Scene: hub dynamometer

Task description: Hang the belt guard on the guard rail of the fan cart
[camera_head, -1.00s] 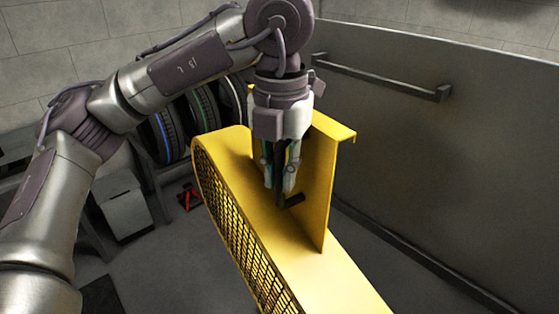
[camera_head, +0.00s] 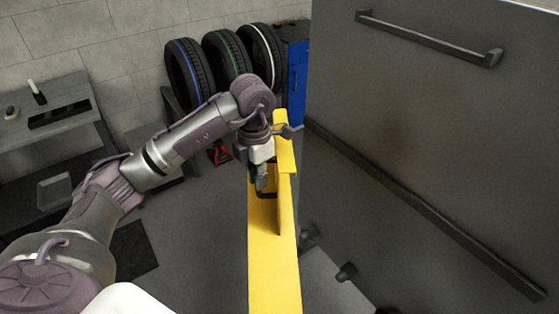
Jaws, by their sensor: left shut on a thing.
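The yellow belt guard (camera_head: 272,265) hangs in the middle of the head view, its long body running toward the bottom edge. It has an upright plate with a folded top edge on its right side. My left gripper (camera_head: 264,187) is shut on the guard beside that plate; the grip itself is small and partly hidden. The fan cart (camera_head: 410,120) shows as a large dark panel on the right. Its guard rail (camera_head: 425,39) is a dark bar on end brackets near the panel's top. The guard is left of the rail and apart from it. My right gripper is out of view.
A lower dark bar (camera_head: 420,205) runs along the panel. Several tyres (camera_head: 228,58) and a blue cabinet (camera_head: 298,75) stand behind. A grey bench (camera_head: 45,115) is at left, and a red jack (camera_head: 219,153) is on the floor. Floor left of the guard is mostly clear.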

